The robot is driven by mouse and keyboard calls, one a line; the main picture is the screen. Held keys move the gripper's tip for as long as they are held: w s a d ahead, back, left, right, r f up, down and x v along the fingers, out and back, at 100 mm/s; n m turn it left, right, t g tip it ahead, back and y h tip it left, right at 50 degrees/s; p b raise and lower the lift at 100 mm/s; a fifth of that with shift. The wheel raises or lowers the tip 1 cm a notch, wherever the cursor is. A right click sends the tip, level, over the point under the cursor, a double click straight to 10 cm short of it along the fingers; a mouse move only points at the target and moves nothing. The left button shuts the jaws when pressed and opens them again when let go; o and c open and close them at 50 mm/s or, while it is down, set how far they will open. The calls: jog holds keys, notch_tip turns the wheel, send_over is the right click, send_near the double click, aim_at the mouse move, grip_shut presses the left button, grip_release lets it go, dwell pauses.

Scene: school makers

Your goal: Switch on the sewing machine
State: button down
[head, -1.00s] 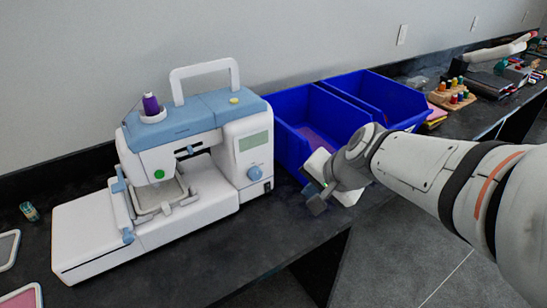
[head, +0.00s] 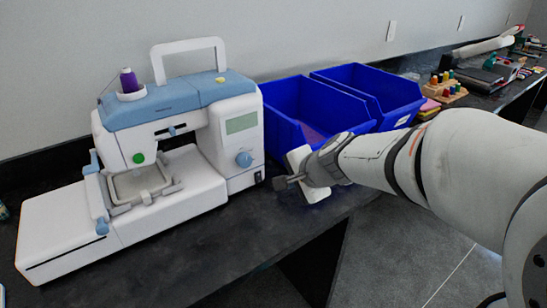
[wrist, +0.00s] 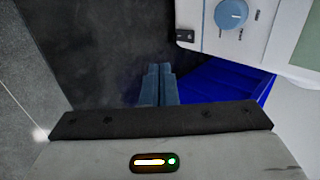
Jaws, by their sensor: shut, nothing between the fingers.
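The white and light-blue sewing machine (head: 232,180) stands upright on the dark counter in the head view. Its right end has a blue dial (head: 243,159) and, low near the corner, a small black switch (head: 259,177). The wrist view shows the dial (wrist: 231,14) and the switch (wrist: 185,36) at top right; the switch's position cannot be read. My gripper (head: 281,183) is just right of the switch, apart from the machine. Its fingers (wrist: 159,75) are together and empty, pointing toward the machine's end.
Two blue bins (head: 300,106) stand right of the machine, close behind my gripper. A purple thread spool (head: 129,80) sits on top of the machine. Spools on a wooden stand (head: 443,90) are farther right. The counter in front of the machine (head: 250,240) is clear.

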aim_at(258, 177)
jog(key=b+x, duration=0.3)
jog(key=x, duration=0.6)
jog(key=shift+f, duration=0.15)
jog(key=shift+w+a, duration=0.7)
jog(key=shift+w, duration=0.3)
jog(key=shift+w+a+p, duration=0.35)
jog(key=shift+w+a, duration=0.1)
jog(key=shift+w, duration=0.2)
